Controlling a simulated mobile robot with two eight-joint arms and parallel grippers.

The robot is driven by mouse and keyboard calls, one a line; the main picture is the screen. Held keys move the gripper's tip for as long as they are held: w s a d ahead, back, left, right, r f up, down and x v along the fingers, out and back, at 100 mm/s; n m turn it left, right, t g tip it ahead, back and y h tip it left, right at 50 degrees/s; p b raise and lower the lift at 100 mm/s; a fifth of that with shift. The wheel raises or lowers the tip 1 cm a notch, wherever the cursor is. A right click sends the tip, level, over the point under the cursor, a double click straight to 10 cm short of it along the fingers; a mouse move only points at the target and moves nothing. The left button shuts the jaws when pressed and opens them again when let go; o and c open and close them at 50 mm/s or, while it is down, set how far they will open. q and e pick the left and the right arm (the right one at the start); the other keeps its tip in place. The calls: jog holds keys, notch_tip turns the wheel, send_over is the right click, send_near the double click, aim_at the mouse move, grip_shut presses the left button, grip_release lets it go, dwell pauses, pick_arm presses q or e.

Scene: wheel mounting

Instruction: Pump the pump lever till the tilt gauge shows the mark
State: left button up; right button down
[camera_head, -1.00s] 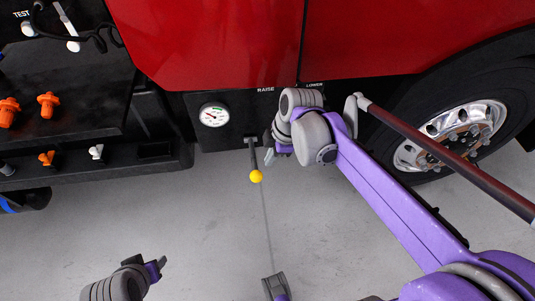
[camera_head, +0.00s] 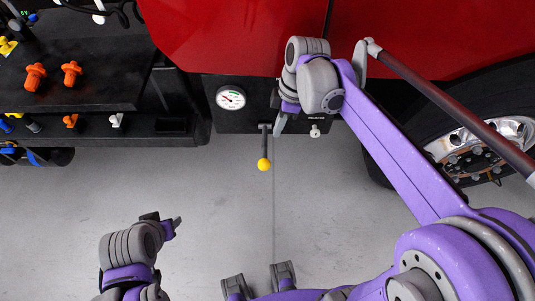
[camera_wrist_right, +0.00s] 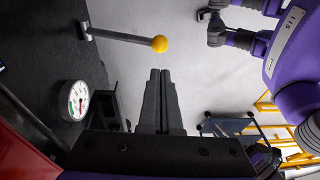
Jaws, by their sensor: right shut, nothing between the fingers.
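The pump lever is a dark bar with a yellow ball knob (camera_head: 264,164), reaching out from a black panel (camera_head: 225,122) under the red bodywork. The round white tilt gauge (camera_head: 230,98) is on that panel, left of the lever; its needle is too small to read exactly. My right gripper (camera_head: 279,125) is shut and empty, just right of the lever's base in the head view. In the right wrist view its closed fingers (camera_wrist_right: 160,75) are apart from the yellow knob (camera_wrist_right: 160,44); the gauge (camera_wrist_right: 74,101) is at left. My left gripper (camera_head: 166,222) is low at left, away from the panel.
A small pale selector knob (camera_head: 314,130) is right of my right gripper. A black rack with orange fittings (camera_head: 71,73) stands at left. A wheel (camera_head: 480,150) is at right. The grey floor below the lever is open.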

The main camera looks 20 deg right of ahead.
aim_at(265, 161)
jog(key=b+x, duration=0.1)
jog(key=x, duration=1.2)
jog(key=shift+f, duration=0.4)
jog(key=s+f+t+h+b, duration=0.1)
jog(key=s+f+t+b, duration=0.2)
jog(key=f+b, duration=0.6)
notch_tip(265, 161, down, 3)
jog(key=shift+s+a+f+t, duration=0.15)
jog(key=shift+a+t, duration=0.3)
jog(key=shift+t, duration=0.55)
jog(key=shift+s, duration=0.1)
